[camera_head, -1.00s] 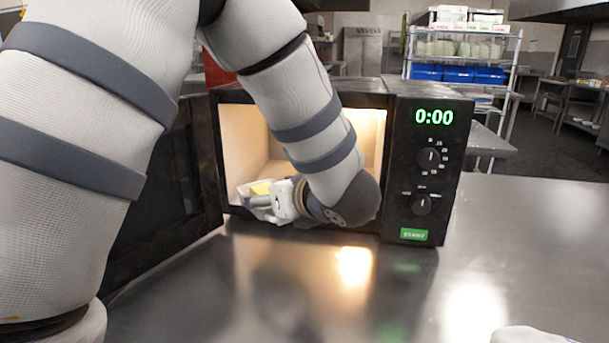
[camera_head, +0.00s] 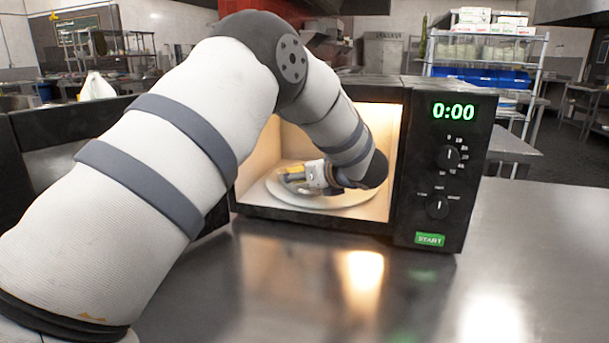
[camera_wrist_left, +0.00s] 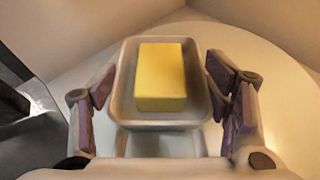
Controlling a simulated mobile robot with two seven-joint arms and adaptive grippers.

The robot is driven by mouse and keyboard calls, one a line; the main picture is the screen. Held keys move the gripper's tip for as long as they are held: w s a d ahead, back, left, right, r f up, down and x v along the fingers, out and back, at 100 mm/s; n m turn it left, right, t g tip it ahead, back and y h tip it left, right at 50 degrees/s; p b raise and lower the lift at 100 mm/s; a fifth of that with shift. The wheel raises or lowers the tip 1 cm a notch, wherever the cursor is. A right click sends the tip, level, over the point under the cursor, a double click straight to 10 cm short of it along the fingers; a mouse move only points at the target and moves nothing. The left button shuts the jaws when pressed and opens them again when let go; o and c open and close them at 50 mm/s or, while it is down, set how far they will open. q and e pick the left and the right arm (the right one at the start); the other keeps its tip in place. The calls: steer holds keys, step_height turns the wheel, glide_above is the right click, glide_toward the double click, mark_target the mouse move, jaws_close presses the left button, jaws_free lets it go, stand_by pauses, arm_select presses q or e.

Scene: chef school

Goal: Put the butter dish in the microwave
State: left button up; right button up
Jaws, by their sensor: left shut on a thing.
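The butter dish (camera_wrist_left: 160,123) is a small pale rectangular dish with a yellow block of butter (camera_wrist_left: 160,78) in it. My left gripper (camera_head: 299,182) is shut on the dish, with a finger at each side of it in the wrist view. In the head view my forearm reaches through the open front of the black microwave (camera_head: 412,185). The dish is inside, over the round pale turntable (camera_head: 335,203); whether it touches the turntable I cannot tell. The gripper partly hides the dish in the head view. My right gripper is not in view.
The microwave door (camera_head: 75,130) stands open to the left, partly behind my left arm. The lit cavity (camera_head: 385,125) has walls close around the gripper. The steel counter (camera_head: 540,250) is clear in front and to the right. A shelf rack stands behind.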

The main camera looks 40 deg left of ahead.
arm_select(q)
steer(key=o, duration=1.4)
steer(key=v, duration=1.2)
steer(key=shift+p, duration=0.4)
